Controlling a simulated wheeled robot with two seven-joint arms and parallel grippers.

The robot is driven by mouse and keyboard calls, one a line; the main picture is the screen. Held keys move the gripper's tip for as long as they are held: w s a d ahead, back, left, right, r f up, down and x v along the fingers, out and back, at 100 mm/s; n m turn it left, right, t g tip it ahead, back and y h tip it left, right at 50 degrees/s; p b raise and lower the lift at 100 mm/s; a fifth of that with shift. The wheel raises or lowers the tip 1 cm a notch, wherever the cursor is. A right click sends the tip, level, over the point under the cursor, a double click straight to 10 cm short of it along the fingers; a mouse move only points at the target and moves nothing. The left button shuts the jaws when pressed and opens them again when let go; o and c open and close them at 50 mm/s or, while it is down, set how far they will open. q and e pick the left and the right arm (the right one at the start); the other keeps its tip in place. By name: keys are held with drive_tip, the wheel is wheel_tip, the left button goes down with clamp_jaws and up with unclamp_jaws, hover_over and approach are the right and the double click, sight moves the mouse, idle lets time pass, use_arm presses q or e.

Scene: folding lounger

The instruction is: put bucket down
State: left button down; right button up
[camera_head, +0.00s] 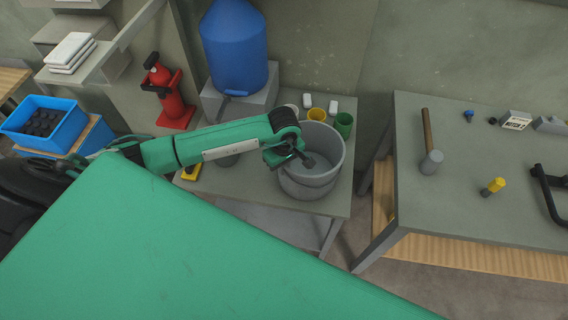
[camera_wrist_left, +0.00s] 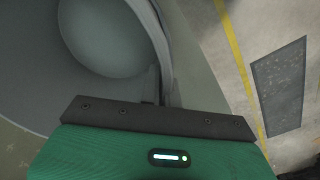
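The grey bucket (camera_head: 318,176) is upright over the small grey table (camera_head: 262,203); its base looks to be on the tabletop, though I cannot tell if it bears fully. My left gripper (camera_head: 290,158) reaches in from the left to the bucket's left rim. In the left wrist view the bucket (camera_wrist_left: 45,60) fills the upper left, and its rim runs down between the close-set fingers (camera_wrist_left: 153,88), which look shut on it. The front of the fingers is partly hidden by the wrist housing. My right gripper is not in view.
Yellow (camera_head: 316,114) and green (camera_head: 343,124) cups stand just behind the bucket. A blue water jug (camera_head: 234,50) is at the back left. A workbench with a hammer (camera_head: 429,150) is to the right. The table's front right corner is clear.

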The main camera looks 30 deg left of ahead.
use_arm(q)
drive_tip(key=shift+f+b, duration=0.15)
drive_tip(key=shift+b, duration=0.15)
drive_tip(key=c, duration=1.6)
unclamp_jaws()
drive_tip(key=shift+c, duration=0.2)
wheel_tip(320, 180, up, 11)
drive_tip(key=b, duration=0.4)
drive_tip(key=shift+b, duration=0.35)
drive_tip(key=shift+r, duration=0.7)
